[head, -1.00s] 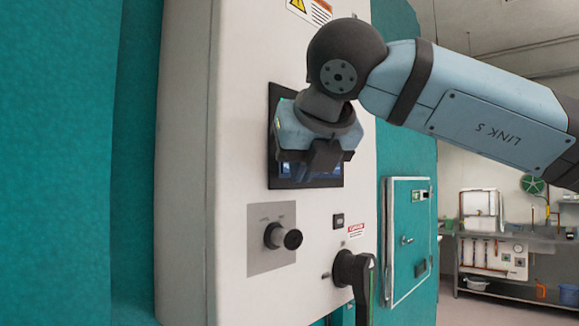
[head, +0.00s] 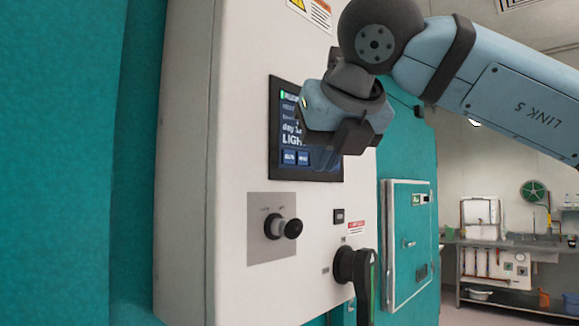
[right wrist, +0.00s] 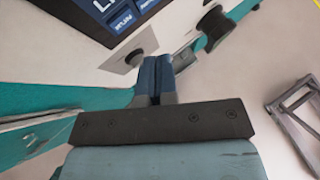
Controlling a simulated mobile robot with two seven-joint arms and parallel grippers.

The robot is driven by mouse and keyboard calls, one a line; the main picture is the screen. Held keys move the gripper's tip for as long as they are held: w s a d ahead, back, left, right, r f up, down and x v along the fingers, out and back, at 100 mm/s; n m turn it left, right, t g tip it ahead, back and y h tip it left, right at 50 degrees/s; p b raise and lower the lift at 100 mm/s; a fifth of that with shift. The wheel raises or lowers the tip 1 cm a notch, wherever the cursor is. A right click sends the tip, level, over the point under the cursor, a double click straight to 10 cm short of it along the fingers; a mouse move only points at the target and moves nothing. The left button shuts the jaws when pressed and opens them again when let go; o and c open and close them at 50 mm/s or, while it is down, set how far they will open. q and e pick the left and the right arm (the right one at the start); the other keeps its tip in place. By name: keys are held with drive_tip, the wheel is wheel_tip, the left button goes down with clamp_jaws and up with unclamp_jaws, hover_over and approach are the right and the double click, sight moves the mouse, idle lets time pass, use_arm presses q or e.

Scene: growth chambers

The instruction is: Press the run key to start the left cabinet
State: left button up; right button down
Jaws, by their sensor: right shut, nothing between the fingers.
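The left cabinet's white control box (head: 230,150) carries a dark screen (head: 300,172) with light text that includes "LIGH". Two small blue keys sit at the screen's bottom. The left key (head: 289,158) also shows in the right wrist view (right wrist: 122,22); its label looks like "RUN" but is blurred. My right gripper (head: 345,125) is in front of the screen's right part and hides some of it. In the right wrist view its blue fingers (right wrist: 153,78) are shut and empty, apart from the keys. My left gripper is not in view.
A teal cabinet door (head: 405,240) stands to the right, with a workbench (head: 500,245) farther back. Free room lies right of the box.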

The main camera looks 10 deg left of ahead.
drive_tip(key=shift+s+d+b, duration=0.6)
drive_tip(key=shift+s+d, duration=0.2)
drive_tip(key=shift+d, duration=0.25)
